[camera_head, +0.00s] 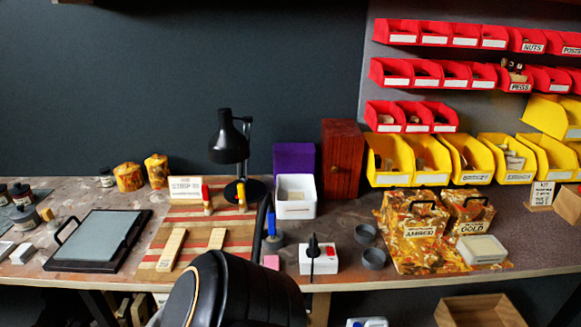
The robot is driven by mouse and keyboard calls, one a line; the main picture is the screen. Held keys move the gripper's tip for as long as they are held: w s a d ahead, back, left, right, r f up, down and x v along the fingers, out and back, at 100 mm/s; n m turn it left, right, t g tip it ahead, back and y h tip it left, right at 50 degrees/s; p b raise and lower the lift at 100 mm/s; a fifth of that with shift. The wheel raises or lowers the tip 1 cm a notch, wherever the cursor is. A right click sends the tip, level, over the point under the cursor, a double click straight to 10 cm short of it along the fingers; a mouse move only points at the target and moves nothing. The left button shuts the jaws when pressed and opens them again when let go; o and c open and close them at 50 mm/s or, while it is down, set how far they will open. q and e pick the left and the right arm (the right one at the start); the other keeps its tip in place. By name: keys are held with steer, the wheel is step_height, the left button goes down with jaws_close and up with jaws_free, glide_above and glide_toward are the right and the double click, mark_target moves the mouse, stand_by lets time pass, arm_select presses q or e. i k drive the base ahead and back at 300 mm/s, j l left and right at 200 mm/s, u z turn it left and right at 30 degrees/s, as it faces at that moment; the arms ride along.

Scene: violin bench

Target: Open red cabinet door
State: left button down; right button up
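The red cabinet (343,160) is a small, upright, dark red-brown wooden box at the back of the bench, right of centre. Its door looks shut, with a small dark spot on the front that may be a knob. Nothing is touching its front. I cannot make out either of my grippers in the head view.
A white bin (295,197) and a purple box (294,159) stand left of the cabinet. A white power strip (319,259) and grey round cups (374,259) lie in front. Yellow bins (392,160) hang at its right. A large black rounded shape (235,292) covers the bottom centre.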

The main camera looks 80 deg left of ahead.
mark_target(344, 154)
steer(key=u, duration=1.55)
